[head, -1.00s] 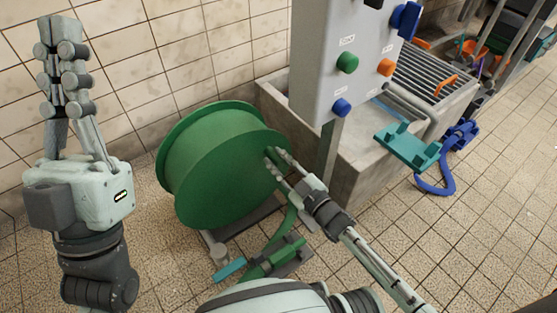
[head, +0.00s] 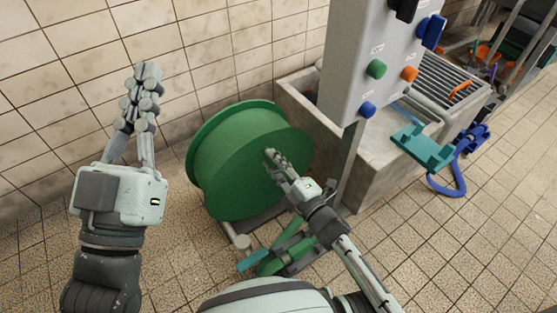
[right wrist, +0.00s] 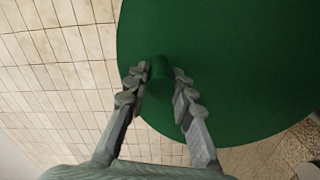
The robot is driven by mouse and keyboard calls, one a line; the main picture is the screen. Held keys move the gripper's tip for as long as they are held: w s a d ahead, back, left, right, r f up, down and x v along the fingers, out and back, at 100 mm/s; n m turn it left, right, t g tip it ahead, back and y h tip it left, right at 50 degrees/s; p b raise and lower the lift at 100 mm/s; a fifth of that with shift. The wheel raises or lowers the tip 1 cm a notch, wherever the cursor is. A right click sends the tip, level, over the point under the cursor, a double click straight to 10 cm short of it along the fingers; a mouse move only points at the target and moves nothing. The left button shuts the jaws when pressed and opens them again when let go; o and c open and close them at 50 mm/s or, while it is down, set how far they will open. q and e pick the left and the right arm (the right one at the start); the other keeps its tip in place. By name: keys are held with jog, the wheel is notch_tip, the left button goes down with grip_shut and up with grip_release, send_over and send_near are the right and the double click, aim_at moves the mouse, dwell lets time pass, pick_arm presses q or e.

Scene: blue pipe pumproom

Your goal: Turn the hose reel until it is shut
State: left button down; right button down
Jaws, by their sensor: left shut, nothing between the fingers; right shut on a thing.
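The green hose reel (head: 215,160) stands on the floor by the tiled wall, its round face turned toward my right arm. My right gripper (head: 271,155) is at this face. In the right wrist view the gripper (right wrist: 160,82) is shut on a green handle (right wrist: 160,70) that sticks out from the reel's disc (right wrist: 230,60). The fingers hide part of the handle. My left gripper (head: 146,72) is raised left of the reel, fingers together, empty and apart from the reel.
A grey panel (head: 347,80) with coloured knobs stands right of the reel, before a concrete basin (head: 380,190). A green hose part (head: 285,255) lies on the floor below the reel. A teal bracket (head: 425,148) and blue hose (head: 450,185) are further right. Open tiled floor lies at right.

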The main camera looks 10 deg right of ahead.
jog(key=shift+s+a+n, duration=0.15)
jog(key=shift+a+n, duration=0.35)
jog(key=shift+a, duration=0.15)
jog(key=shift+s+a, duration=0.1)
jog(key=shift+a, duration=0.05)
jog(key=c, duration=1.3)
grip_release()
jog(key=shift+d+r, duration=0.2)
jog(key=shift+r, duration=0.3)
notch_tip(320, 180, up, 9)
jog(key=shift+a, duration=0.1)
